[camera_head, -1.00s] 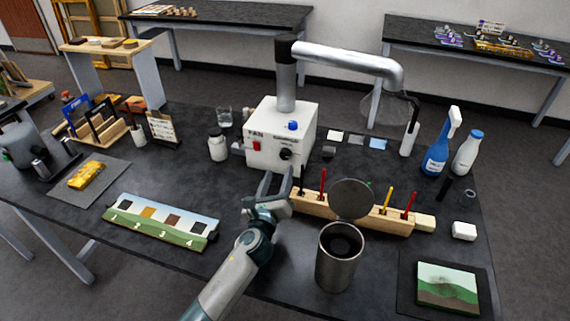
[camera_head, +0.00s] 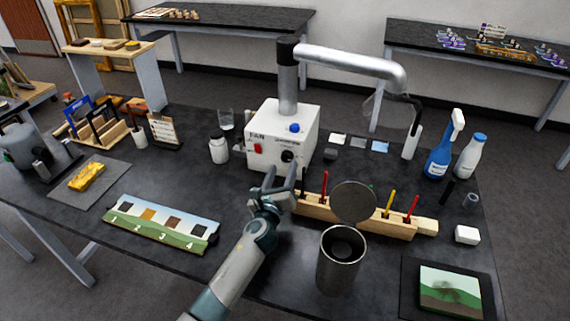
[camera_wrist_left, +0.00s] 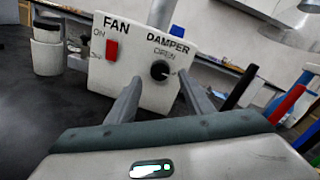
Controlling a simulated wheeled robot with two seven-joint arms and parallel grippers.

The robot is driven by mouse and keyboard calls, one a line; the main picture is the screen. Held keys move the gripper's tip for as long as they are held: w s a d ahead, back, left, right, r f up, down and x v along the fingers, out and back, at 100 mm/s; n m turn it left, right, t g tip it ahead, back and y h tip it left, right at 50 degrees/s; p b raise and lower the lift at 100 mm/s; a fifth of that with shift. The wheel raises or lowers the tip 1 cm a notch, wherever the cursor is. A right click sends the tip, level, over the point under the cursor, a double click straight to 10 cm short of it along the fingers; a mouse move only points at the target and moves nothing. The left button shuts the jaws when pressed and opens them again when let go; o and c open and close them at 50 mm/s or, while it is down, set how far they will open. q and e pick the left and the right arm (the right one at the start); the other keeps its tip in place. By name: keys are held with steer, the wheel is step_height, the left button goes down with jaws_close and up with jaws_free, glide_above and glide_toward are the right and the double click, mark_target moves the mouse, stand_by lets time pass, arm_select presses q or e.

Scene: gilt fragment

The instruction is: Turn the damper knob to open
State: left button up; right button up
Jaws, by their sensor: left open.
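The white fan box (camera_head: 270,150) stands near the middle of the table, with the word DAMPER above a round black damper knob (camera_head: 288,156). In the left wrist view the damper knob (camera_wrist_left: 160,70) sits at the right of the box front, under the word OPEN, with a light mark on its face. A red fan switch (camera_wrist_left: 112,49) is to its left. My left gripper (camera_head: 281,174) is open and empty, just in front of and a little below the knob. In the wrist view its two fingers stand below and to either side of the knob, apart from it. My right gripper is not in view.
A wooden rack (camera_head: 316,207) of coloured-handle tools stands right of my left gripper. A white jar (camera_head: 218,148) is left of the box. A numbered panel (camera_head: 160,222) lies at front left.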

mark_target(287, 159)
arm_select(q)
steer(key=shift+x, duration=1.75)
steer(key=c, duration=1)
